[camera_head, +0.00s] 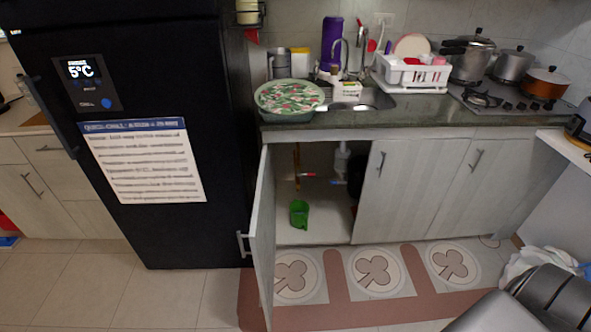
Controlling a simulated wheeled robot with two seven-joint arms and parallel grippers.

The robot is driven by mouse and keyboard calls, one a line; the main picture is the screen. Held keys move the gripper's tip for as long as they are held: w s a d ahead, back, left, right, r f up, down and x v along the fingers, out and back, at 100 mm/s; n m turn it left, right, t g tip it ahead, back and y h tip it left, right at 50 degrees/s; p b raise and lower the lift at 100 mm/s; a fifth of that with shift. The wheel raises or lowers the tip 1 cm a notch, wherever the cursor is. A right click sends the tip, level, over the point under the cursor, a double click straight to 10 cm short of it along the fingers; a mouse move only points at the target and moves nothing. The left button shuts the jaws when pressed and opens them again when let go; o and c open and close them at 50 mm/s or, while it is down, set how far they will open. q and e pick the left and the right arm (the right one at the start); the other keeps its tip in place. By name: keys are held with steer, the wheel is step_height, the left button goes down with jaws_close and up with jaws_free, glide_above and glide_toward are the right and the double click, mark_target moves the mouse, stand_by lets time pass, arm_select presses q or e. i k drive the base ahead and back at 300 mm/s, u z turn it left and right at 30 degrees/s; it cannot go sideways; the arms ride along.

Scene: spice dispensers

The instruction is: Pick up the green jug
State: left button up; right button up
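Neither my left nor my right gripper can be made out in the head view.
The open cabinet door (262,235) sticks out left of the jug. A black fridge (150,230) stands further left. Pipes (342,160) hang inside the cabinet. A patterned mat (335,280) lies in front. A dark grey shape fills the lower right corner, beside a white bag (535,262).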

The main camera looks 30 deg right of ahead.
mark_target(299, 209)
steer(key=k, duration=0.55)
steer(key=z, duration=0.55)
steer(key=i, duration=0.25)
steer(key=z, duration=1.1)
steer(key=i, duration=1.7)
steer(key=u, duration=0.6)
steer(key=i, duration=0.4)
steer(key=u, duration=0.1)
steer(key=k, duration=0.1)
steer(key=u, duration=0.1)
